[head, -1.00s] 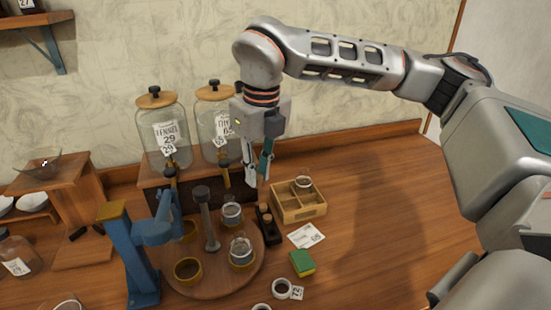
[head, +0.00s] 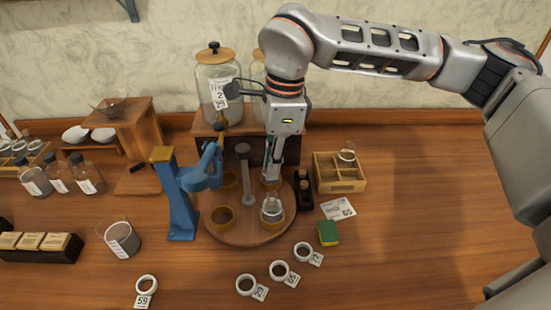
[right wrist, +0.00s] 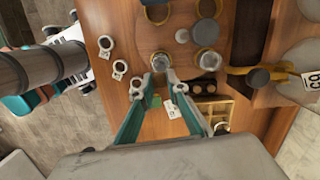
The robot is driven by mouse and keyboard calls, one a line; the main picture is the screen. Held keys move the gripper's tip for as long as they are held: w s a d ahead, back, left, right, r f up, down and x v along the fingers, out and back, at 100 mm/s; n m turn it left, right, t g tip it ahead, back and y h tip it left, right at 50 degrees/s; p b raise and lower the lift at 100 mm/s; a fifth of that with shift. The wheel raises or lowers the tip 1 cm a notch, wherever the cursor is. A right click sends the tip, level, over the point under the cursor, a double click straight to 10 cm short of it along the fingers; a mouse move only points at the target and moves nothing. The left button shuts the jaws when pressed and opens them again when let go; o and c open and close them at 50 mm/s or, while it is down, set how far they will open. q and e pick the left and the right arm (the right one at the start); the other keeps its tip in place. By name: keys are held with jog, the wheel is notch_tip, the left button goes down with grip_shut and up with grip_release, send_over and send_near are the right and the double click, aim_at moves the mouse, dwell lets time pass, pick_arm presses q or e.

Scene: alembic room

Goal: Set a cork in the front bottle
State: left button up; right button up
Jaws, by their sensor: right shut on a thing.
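My right gripper (head: 269,182) points down over the round wooden turntable (head: 237,240), above and slightly behind the front bottle. It is shut on a small cork, mostly hidden between its tips. The front bottle (head: 272,210) is clear glass and stands upright in a ring holder at the turntable's front right, its neck apart from the fingers. A back bottle, behind the fingers in the head view, shows in the right wrist view (right wrist: 209,60). A dark cork block (head: 304,190) stands just right of the turntable. My left gripper is not in view.
A blue press-like stand (head: 180,203) and a grey post (head: 244,175) rise left of the gripper. A divided wooden box (head: 340,184), a green and yellow sponge (head: 328,233) and white rings with tags lie around.

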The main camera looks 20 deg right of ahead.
jog(key=b, duration=0.3)
send_over(272, 208)
jog(key=w, duration=0.2)
jog(key=shift+s+d+f, duration=0.1)
jog(key=shift+d+f, duration=0.1)
jog(key=shift+f, duration=0.9)
jog(key=shift+s+d+f, duration=0.1)
jog(key=shift+d+f, duration=0.1)
jog(key=shift+f, duration=0.9)
jog(key=shift+f+b, duration=0.4)
jog(key=shift+f, duration=0.6)
dwell(0.3)
jog(key=o, duration=0.7)
jog(key=shift+o, duration=0.5)
jog(key=o, duration=0.3)
jog(key=shift+r, duration=0.15)
